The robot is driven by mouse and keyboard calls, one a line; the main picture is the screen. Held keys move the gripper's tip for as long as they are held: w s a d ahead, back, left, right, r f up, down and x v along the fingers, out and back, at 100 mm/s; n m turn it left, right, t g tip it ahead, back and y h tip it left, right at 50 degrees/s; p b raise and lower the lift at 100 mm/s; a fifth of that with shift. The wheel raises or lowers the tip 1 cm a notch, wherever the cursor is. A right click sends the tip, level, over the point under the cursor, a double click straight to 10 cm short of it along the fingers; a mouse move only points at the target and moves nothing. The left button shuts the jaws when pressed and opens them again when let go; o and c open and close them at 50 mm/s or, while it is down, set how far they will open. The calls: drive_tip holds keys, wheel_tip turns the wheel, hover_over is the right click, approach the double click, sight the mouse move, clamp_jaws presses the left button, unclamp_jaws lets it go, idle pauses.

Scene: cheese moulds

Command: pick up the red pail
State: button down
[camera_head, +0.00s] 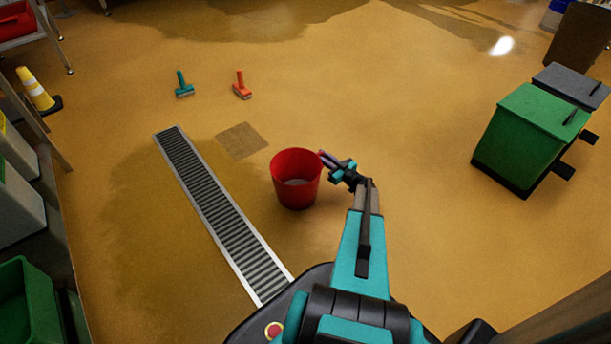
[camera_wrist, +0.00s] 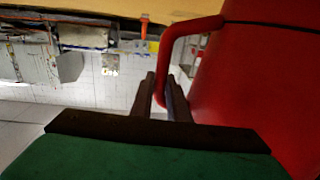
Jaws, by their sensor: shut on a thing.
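My gripper (camera_head: 324,158) is at the pail's right rim. In the wrist view the pail's red wall (camera_wrist: 265,75) fills the right side, and its red handle (camera_wrist: 187,30) curves down to the fingers. My gripper (camera_wrist: 167,95) is shut on this handle, one finger on each side. Whether the pail touches the floor is hard to tell.
A floor drain grate (camera_head: 215,210) runs left of the pail. A teal brush (camera_head: 184,86) and an orange brush (camera_head: 241,87) lie farther back. A green bin (camera_head: 525,130) stands at right, a yellow cone (camera_head: 36,92) at left. The floor behind the pail is open.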

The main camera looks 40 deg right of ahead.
drive_tip(key=shift+r, duration=0.1)
drive_tip(key=shift+r+p, duration=1.15)
drive_tip(key=shift+r, duration=0.55)
drive_tip(key=shift+d+r, duration=0.1)
drive_tip(key=shift+d, duration=0.2)
drive_tip(key=s+d+r+b, duration=0.1)
drive_tip(key=d+b, duration=0.1)
drive_tip(key=d, duration=1.3)
drive_tip(key=shift+s+d, duration=0.15)
drive_tip(key=shift+s, duration=0.25)
drive_tip(key=shift+r, duration=0.15)
